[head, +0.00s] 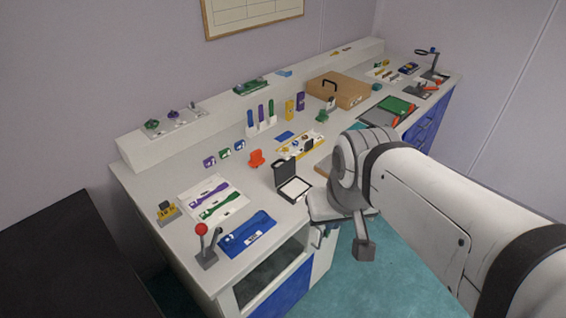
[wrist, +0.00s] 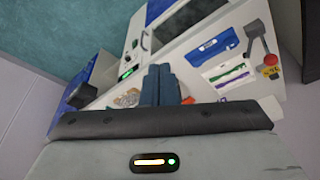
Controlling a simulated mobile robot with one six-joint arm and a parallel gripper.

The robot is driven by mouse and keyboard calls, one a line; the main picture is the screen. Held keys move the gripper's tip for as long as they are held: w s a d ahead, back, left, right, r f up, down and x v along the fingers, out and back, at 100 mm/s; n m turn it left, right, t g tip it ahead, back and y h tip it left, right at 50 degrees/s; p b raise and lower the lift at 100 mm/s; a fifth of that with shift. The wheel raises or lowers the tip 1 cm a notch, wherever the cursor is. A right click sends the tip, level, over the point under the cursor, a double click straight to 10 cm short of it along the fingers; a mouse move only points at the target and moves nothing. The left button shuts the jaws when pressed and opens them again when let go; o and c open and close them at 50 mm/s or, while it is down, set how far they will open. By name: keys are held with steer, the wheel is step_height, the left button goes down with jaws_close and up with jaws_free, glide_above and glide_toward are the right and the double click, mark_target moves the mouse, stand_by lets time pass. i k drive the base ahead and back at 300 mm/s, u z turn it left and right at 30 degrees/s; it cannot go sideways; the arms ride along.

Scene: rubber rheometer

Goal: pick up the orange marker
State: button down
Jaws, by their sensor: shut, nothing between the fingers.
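I cannot pick out an orange marker for certain. An orange stick-like thing (head: 397,121) lies by the green board at the bench's right part, too small to name surely. A squat orange-red object (head: 256,158) stands mid-bench and does not look like a marker. Purple, green and blue upright pens (head: 261,112) stand in a white holder (head: 262,127). My gripper (head: 364,249) hangs in front of the bench's front edge, apart from all of these. In the wrist view its dark fingers (wrist: 160,82) are together with nothing between them.
The long white bench (head: 150,180) carries an open black case (head: 287,184), a brown case (head: 338,90), a blue tray (head: 247,234) and a red-knobbed lever (head: 202,230). Teal floor (head: 400,238) lies free before the bench.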

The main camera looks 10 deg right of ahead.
mark_target(256, 159)
steer(key=u, duration=5)
steer(key=i, duration=0.1)
steer(key=z, duration=1.7)
steer(key=k, duration=1.2)
steer(key=z, duration=2)
steer(key=i, duration=0.65)
steer(key=z, duration=0.05)
